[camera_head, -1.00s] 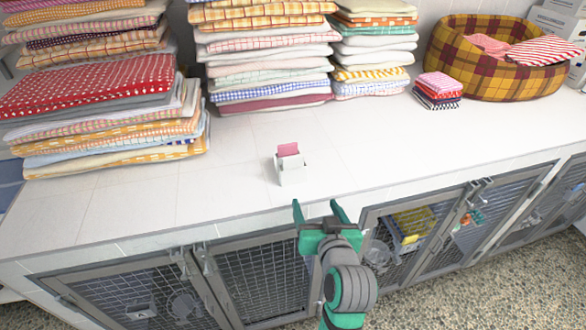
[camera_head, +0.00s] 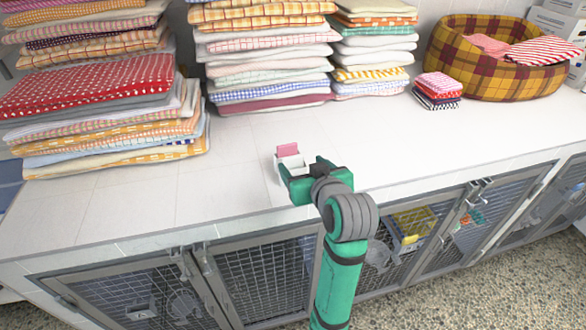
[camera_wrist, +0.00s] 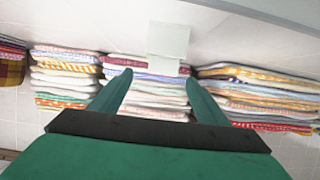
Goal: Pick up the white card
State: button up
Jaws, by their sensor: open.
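A small white holder (camera_head: 283,177) stands on the white countertop. A pink card (camera_head: 288,149) sticks up from it, with a white face in front that looks like the white card (camera_head: 292,161); card and holder are hard to tell apart. In the wrist view, which is upside down, a pale white block (camera_wrist: 168,40) shows beyond the fingertips, in line with the gap between them. My gripper (camera_head: 303,168) is open at the near side of the holder and hides part of it. Its two green fingers (camera_wrist: 159,78) are apart with nothing gripped.
Tall stacks of folded towels (camera_head: 100,100) and (camera_head: 262,60) stand along the back. A small towel pile (camera_head: 438,92) and a plaid basket (camera_head: 490,65) are at the right. Wire-mesh kennel doors (camera_head: 265,280) lie below the counter's front edge. The counter around the holder is clear.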

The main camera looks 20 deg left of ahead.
aim_at(294, 159)
jog(key=shift+s+a+x, duration=0.1)
jog(key=shift+x, duration=1.2)
jog(key=shift+s+a+x, duration=0.1)
jog(key=shift+a+x, duration=0.05)
jog(key=shift+x, duration=1.2)
jog(key=shift+f, duration=0.1)
jog(key=c, duration=1.1)
